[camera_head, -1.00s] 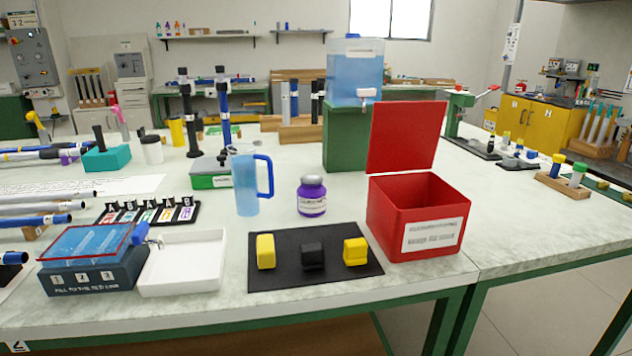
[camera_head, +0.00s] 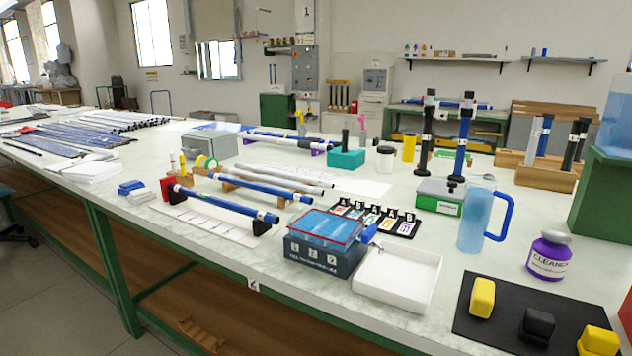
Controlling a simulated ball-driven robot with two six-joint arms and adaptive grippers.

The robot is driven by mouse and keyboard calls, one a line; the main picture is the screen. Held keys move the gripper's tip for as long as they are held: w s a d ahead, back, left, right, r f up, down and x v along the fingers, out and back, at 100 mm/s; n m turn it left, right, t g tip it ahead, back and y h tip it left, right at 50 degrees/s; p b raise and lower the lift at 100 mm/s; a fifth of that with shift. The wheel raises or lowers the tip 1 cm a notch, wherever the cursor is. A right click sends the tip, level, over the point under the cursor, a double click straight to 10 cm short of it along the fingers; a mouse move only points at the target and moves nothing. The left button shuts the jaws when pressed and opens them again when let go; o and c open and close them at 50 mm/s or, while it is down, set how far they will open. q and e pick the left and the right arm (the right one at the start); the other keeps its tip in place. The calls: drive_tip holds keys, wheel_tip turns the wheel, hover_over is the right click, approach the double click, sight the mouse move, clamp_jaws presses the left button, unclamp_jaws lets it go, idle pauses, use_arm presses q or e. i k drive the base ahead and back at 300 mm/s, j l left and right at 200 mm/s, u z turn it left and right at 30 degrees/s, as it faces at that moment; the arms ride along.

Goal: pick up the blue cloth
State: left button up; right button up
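A small folded blue cloth (camera_head: 131,187) lies on the left part of the long workbench, near its front edge. It sits beside or on a small white folded piece (camera_head: 141,195); I cannot tell which. A red block-like item (camera_head: 168,187) stands just to its right. Neither of my grippers shows in the head view.
The workbench (camera_head: 225,262) has a green frame. Right of the cloth, a blue rod (camera_head: 225,204) rests on black supports over a white sheet. A dark box with a blue top (camera_head: 325,254) and a white tray (camera_head: 398,279) stand further right.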

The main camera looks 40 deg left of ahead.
sight(124, 188)
drive_tip(key=u, duration=2.3)
drive_tip(key=i+j+u, duration=0.1)
drive_tip(key=i, duration=0.3)
drive_tip(key=i+j, duration=0.3)
drive_tip(key=i+u, duration=0.05)
drive_tip(key=i, duration=0.05)
